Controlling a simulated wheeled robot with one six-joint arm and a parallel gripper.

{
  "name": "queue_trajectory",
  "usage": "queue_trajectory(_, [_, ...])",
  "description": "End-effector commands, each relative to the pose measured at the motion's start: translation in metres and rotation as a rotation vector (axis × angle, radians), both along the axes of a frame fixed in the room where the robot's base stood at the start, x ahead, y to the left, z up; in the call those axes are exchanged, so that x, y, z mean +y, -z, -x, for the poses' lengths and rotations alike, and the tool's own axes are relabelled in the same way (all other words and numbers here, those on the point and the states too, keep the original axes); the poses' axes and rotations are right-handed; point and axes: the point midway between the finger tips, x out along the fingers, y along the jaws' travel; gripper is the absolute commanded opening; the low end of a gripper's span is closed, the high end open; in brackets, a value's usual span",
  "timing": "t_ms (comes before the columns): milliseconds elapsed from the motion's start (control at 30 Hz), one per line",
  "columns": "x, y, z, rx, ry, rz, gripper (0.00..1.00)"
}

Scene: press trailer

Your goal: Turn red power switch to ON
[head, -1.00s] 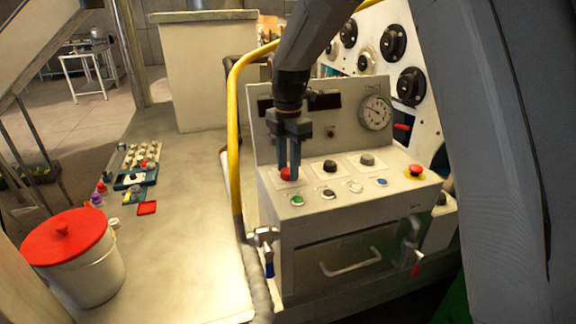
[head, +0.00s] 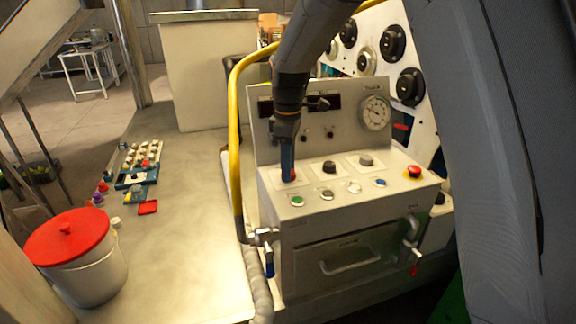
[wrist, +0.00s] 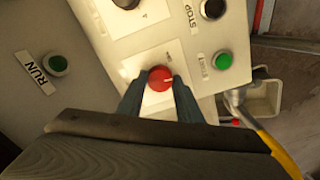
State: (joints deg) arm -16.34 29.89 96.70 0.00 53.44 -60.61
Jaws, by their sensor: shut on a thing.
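The red power switch (wrist: 160,78) is a round knob with a white pointer line on the control panel top. It shows clearly in the wrist view, between my two fingers. In the wrist view the pointer line runs toward the right. Lettering beside the knob is too small to read.
Near the switch are a green button (head: 297,200), black knobs such as this one (head: 329,167), a blue button (head: 380,182) and a red emergency button (head: 414,171). A gauge (head: 376,112) stands on the upright panel behind. A yellow hose (head: 234,150) runs along the left side.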

Motion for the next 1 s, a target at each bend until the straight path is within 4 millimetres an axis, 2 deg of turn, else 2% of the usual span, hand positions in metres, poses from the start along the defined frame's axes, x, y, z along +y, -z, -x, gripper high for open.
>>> queue_trajectory(500, [0.0003,-0.0018,-0.0006,-0.002,0.458,-0.001,0.10])
queue_trajectory(733, [0.0004,-0.0018,-0.0007,-0.002,0.594,-0.001,0.10])
queue_trajectory(1000, [0.0004,-0.0018,-0.0008,-0.002,0.671,-0.001,0.10])
